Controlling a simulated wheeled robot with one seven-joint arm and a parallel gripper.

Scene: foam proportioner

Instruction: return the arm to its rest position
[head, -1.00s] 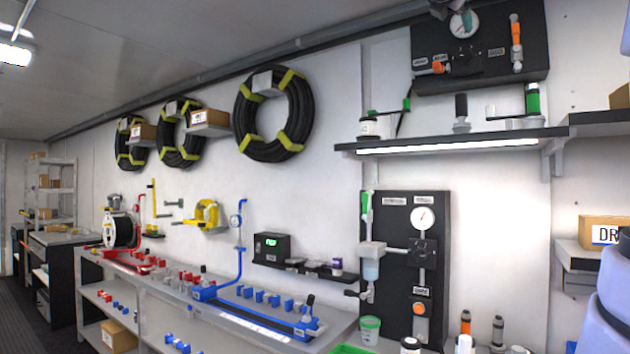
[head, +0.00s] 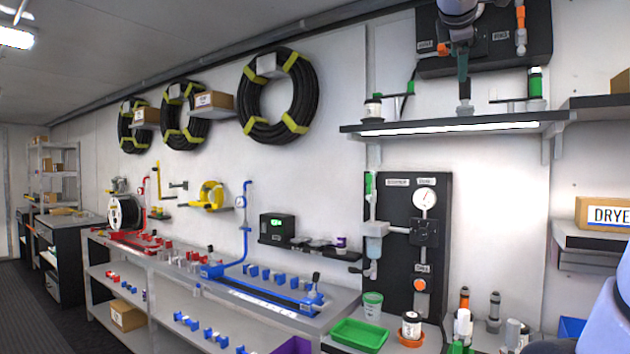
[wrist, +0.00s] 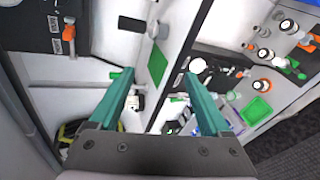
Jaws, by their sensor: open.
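My gripper (head: 464,80) shows at the top right of the head view. Its teal fingers point down in front of the upper black panel (head: 520,42), above the wall shelf (head: 460,128). In the wrist view my gripper (wrist: 158,76) is open, its two teal fingers wide apart with nothing between them. A pale blue-violet part of my arm fills the lower right edge of the head view. From the head view I cannot tell how far the fingers are from the panel.
The lower black panel (head: 400,260) carries a gauge and valves. Below it are a green tray (head: 360,335), a white-green cup (head: 372,304) and a jar in an orange dish (head: 411,328). A purple tray (head: 292,346) and a box marked DRYE (head: 604,214) flank them. Dark floor lies at left.

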